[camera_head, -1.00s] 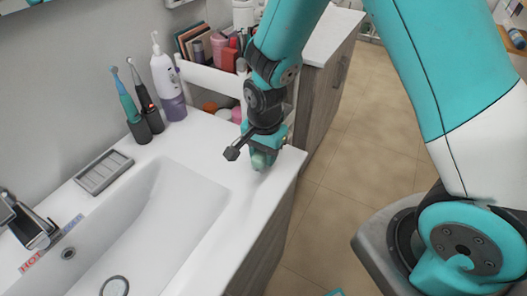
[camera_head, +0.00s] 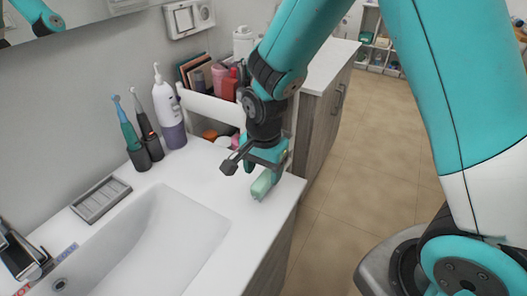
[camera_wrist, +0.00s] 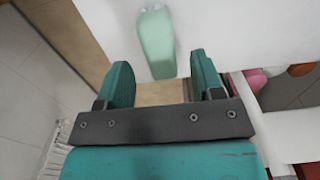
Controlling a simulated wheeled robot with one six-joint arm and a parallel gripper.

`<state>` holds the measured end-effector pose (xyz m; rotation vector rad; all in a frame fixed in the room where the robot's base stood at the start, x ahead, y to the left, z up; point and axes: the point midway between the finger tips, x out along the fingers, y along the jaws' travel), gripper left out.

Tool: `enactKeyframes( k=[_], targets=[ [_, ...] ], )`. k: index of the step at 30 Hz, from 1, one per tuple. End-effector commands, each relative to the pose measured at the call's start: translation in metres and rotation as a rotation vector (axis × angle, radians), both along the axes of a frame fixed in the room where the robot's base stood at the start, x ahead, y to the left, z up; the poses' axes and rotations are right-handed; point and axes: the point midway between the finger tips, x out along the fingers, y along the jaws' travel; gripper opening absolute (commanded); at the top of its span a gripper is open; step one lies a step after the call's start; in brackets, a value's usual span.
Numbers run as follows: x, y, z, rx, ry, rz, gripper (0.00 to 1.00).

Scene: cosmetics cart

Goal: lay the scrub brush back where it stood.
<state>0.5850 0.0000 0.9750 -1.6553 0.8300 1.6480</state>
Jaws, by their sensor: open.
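The scrub brush is a pale green block (camera_head: 262,184) lying on the white counter (camera_head: 228,222) near its right front corner. In the wrist view the brush (camera_wrist: 157,45) shows whitish bristles at its far end. My gripper (camera_head: 268,172) is just behind and above the brush in the head view. In the wrist view its two teal fingers (camera_wrist: 160,72) are spread, with the brush's near end between and beyond them and gaps on both sides. Nothing is held.
The sink basin (camera_head: 160,235) lies left of the brush. A grey soap dish (camera_head: 101,198), electric toothbrushes (camera_head: 130,130) and a purple-white bottle (camera_head: 168,108) stand along the wall. A white cart (camera_head: 205,106) with cosmetics is behind my gripper.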

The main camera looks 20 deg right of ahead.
Motion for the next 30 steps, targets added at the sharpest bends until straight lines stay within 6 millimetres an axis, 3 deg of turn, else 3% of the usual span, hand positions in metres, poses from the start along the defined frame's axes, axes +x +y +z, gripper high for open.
enactKeyframes(
  k=[6, 13, 16, 20, 24, 27, 30],
  targets=[
    [0.000, 0.000, 0.048, 0.001, -0.005, 0.000, 0.61],
    [-0.001, 0.000, 0.077, 0.003, -0.002, 0.007, 0.61],
    [-0.013, 0.004, 0.091, 0.030, -0.009, 0.108, 0.61],
    [-0.054, 0.017, 0.124, 0.114, -0.050, 0.472, 0.61],
    [-0.114, 0.032, 0.155, 0.206, -0.137, 0.968, 0.61],
    [-0.150, 0.039, 0.167, 0.247, -0.207, 1.256, 0.61],
    [-0.174, 0.043, 0.173, 0.267, -0.257, 1.447, 0.61]
  ],
)
